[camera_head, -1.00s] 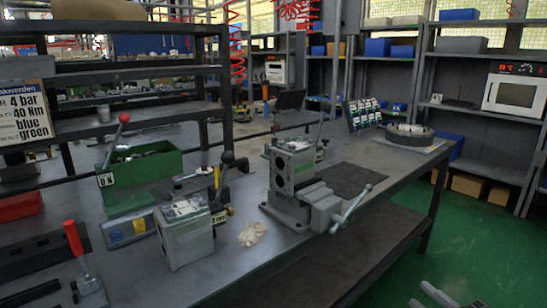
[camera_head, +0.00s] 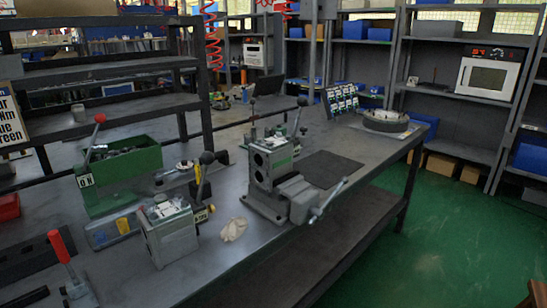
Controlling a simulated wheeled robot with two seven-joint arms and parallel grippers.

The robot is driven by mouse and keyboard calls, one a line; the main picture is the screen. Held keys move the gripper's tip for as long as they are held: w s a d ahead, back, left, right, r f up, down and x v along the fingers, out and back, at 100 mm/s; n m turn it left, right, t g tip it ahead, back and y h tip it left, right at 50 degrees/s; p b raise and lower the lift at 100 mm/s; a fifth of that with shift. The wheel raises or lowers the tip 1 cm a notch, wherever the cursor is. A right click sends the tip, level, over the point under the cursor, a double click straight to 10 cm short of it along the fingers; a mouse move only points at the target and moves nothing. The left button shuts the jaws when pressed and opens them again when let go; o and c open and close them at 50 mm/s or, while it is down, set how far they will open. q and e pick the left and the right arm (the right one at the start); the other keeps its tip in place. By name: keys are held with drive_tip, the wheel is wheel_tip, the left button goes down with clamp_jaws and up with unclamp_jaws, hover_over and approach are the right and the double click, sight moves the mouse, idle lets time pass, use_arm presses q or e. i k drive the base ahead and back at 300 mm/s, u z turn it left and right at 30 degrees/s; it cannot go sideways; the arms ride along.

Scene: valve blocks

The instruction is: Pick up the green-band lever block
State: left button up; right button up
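A grey block (camera_head: 262,172) with round holes in its front stands at the vise on the bench. A greenish patch shows on its side, but I cannot tell for sure whether this is the green band. Dark-knobbed levers (camera_head: 302,103) rise at and behind it; which body each belongs to is unclear. A lever block with a yellow band (camera_head: 203,214) and a black knob stands left of it, partly hidden by a grey box (camera_head: 170,238). Neither of my grippers is in view.
A grey vise (camera_head: 298,200) with a handle sticks out at the bench's front edge. A green bin (camera_head: 120,185), a crumpled rag (camera_head: 233,230) and a red-handled lever (camera_head: 62,247) lie to the left. A dark mat (camera_head: 330,168) is bare. Green floor (camera_head: 440,230) is open at right.

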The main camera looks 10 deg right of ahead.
sight(266, 165)
drive_tip(key=z, duration=1.65)
drive_tip(key=i, duration=1.95)
drive_tip(key=u, duration=2.45)
